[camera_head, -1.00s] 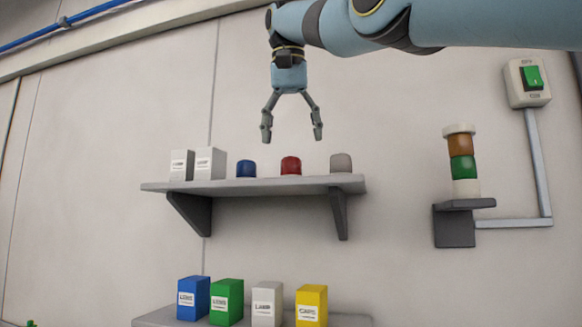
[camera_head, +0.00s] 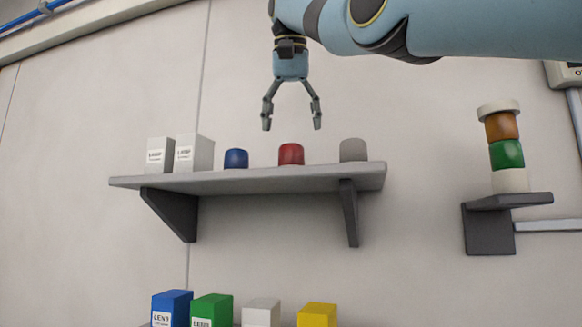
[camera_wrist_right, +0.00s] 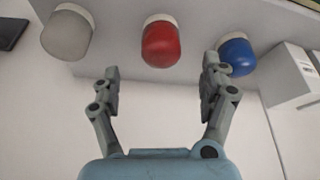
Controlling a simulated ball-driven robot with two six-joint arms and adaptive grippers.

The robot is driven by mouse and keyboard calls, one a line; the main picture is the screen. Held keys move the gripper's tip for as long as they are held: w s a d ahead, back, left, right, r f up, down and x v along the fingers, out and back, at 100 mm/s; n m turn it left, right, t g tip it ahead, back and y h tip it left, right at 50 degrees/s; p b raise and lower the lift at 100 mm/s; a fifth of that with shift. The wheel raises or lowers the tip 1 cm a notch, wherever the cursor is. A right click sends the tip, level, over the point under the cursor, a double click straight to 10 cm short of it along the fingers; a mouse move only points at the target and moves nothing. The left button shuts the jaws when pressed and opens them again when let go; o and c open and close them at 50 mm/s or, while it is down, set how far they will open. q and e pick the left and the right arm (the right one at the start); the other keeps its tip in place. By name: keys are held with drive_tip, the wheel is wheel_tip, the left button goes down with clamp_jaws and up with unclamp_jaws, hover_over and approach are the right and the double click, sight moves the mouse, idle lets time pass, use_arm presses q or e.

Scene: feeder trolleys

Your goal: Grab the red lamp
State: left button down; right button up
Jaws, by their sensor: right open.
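The red lamp (camera_head: 291,154) is a small rounded cap standing on the wall shelf (camera_head: 270,180), between a blue lamp (camera_head: 236,158) and a grey lamp (camera_head: 353,150). My right gripper (camera_head: 292,121) is open and empty, pointing down above the red lamp with a gap between them. In the right wrist view the red lamp (camera_wrist_right: 162,45) lies ahead of the open fingers (camera_wrist_right: 161,88), roughly centred between them. The blue lamp (camera_wrist_right: 238,55) and grey lamp (camera_wrist_right: 68,35) lie to either side. My left gripper is not in view.
Two white boxes (camera_head: 194,153) stand on the shelf's left end. A stacked signal light (camera_head: 505,148) stands on a bracket at right. Several coloured boxes (camera_head: 211,310) stand below the shelf. The wall above the shelf is bare.

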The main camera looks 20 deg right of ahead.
sight(291, 143)
drive_tip(key=shift+w+f, duration=0.2)
drive_tip(key=shift+f, duration=0.25)
drive_tip(key=b+x, duration=0.1)
drive_tip(key=x, duration=0.3)
drive_tip(key=shift+f, duration=0.25)
drive_tip(key=shift+w+d+f, duration=0.1)
drive_tip(key=shift+w+f, duration=0.2)
drive_tip(key=shift+f, duration=0.1)
drive_tip(key=shift+s, duration=0.1)
drive_tip(key=shift+c, duration=0.2)
drive_tip(key=c, duration=1.1)
drive_tip(key=shift+c, duration=0.7)
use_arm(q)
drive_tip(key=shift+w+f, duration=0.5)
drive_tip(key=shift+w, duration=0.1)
use_arm(e)
drive_tip(key=shift+r, duration=0.15)
